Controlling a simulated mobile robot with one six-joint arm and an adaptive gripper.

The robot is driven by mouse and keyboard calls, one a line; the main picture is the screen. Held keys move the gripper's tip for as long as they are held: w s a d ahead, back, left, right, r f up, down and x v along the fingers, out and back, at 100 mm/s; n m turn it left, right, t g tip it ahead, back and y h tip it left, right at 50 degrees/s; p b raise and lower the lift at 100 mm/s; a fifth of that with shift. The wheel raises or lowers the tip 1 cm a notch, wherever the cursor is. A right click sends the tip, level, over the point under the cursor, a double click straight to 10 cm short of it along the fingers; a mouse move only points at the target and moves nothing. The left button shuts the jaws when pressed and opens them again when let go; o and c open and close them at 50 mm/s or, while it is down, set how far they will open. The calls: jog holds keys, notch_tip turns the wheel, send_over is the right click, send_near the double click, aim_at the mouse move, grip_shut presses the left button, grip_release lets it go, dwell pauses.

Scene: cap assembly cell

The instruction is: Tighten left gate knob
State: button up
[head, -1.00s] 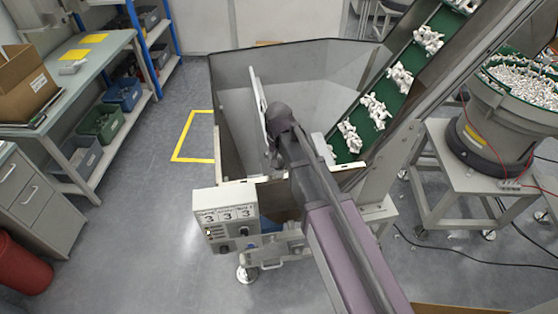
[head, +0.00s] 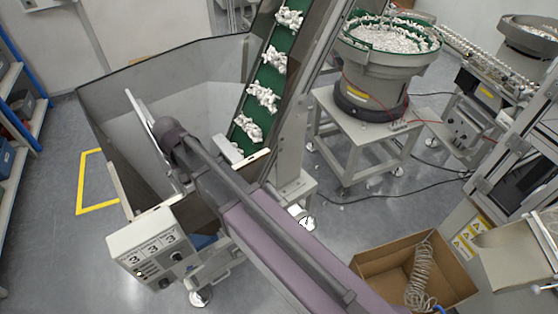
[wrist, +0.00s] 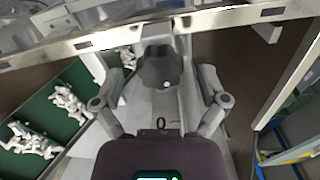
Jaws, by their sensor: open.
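A dark, lobed knob (wrist: 160,68) is in the upper middle of the wrist view, just below a pale metal rim. My gripper (wrist: 161,82) is open, with one finger on each side of the knob. Gaps show between the fingers and the knob, so it is not gripped. The frames do not show whether this is the left one of several knobs. In the head view my arm reaches over the front of the hopper (head: 105,90); the knob and my fingertips are hidden there.
A control box (head: 150,248) stands at the hopper's front left. The green conveyor (head: 272,65) carries white parts up beside my arm. A bowl feeder (head: 375,85) stands at the back right, and an open cardboard box (head: 385,268) at the lower right.

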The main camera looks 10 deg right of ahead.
jog(key=n, duration=0.6)
jog(key=shift+n, duration=0.4)
notch_tip(320, 180, up, 14)
jog(key=p, duration=1.4)
jog(key=d+f+m+b, duration=0.3)
jog(key=d, duration=0.7)
jog(key=s+d+f+m+b, duration=0.1)
jog(key=d+f+m+b, duration=0.1)
jog(key=d, duration=0.8)
jog(key=s+d+f+m+b, duration=0.1)
jog(key=d+f+m+b, duration=0.2)
jog(key=d, duration=0.6)
jog(key=shift+s+d+f+m+b, duration=0.3)
jog(key=shift+d+f+b, duration=0.1)
jog(key=shift+f+b, duration=0.65)
jog(key=shift+w+a, duration=0.1)
